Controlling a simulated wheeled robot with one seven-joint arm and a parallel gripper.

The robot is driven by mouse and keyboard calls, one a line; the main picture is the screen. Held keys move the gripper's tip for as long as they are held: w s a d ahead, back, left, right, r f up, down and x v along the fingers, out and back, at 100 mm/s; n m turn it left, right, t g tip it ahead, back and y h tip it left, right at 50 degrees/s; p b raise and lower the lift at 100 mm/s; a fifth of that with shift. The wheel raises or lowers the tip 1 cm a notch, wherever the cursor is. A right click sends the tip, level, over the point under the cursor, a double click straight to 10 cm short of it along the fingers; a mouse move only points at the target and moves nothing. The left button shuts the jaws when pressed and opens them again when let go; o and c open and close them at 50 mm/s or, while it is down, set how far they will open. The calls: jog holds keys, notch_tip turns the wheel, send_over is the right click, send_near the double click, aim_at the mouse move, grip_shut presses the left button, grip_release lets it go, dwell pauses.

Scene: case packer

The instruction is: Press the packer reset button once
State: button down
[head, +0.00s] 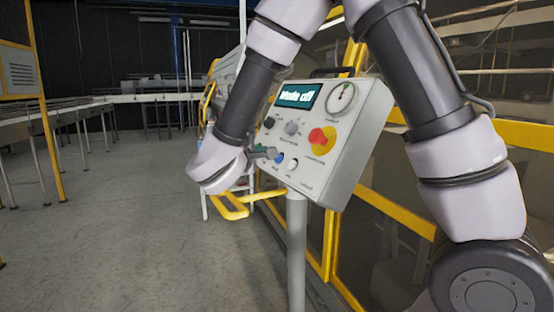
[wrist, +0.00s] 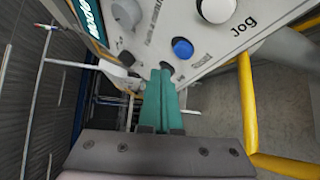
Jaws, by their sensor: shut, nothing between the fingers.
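The control box (head: 322,185) stands on a grey post, its display reading "Mode off". A blue button (head: 279,157) sits low on its face; the blue button also shows in the wrist view (wrist: 182,48). Its label is too small to read, so I cannot confirm which button is the reset. My gripper (head: 269,152) is at the lower left of the panel, shut and empty. In the wrist view its teal fingers (wrist: 160,72) point at the panel, just below and left of the blue button. I cannot tell whether the tips touch the panel.
A white button (wrist: 216,8) labelled Jog is beside the blue one. A red and yellow emergency stop (head: 322,140), knobs (head: 292,128) and a gauge (head: 341,97) share the panel. A yellow rail (head: 235,208) lies below. Open floor (head: 120,230) is at left.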

jog(key=shift+s+a+r, duration=0.3)
jog(key=shift+a+r, duration=0.1)
jog(key=shift+a, duration=0.2)
jog(key=shift+s+a+r, duration=0.25)
jog(key=shift+a+r, duration=0.1)
jog(key=shift+a, duration=0.2)
